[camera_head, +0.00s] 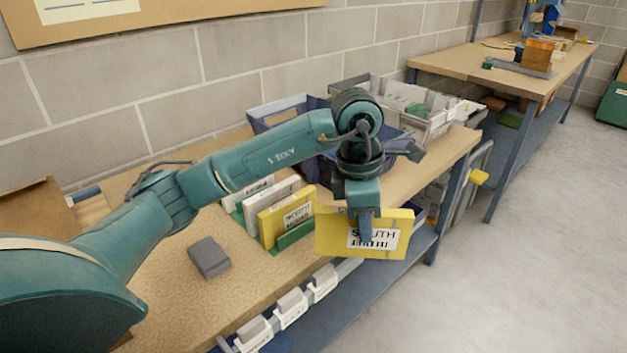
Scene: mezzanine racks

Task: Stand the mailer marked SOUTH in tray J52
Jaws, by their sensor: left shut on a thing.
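The yellow mailer marked SOUTH (398,246) hangs upright over the front edge of the bench, its white label facing me. My left gripper (366,226) is shut on it, with a finger down over the label. Behind the arm stand a dark blue tray (276,115) and grey trays (437,127) with things in them. I cannot read J52 on any tray. The arm hides part of the trays. My right gripper is not in view.
A green rack (294,236) holds upright white and yellow mailers (288,216) left of the held mailer. A grey block (209,258) lies on the bench (185,300). White tag holders (290,307) line its front edge. Another bench (455,63) stands far right, with open floor before it.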

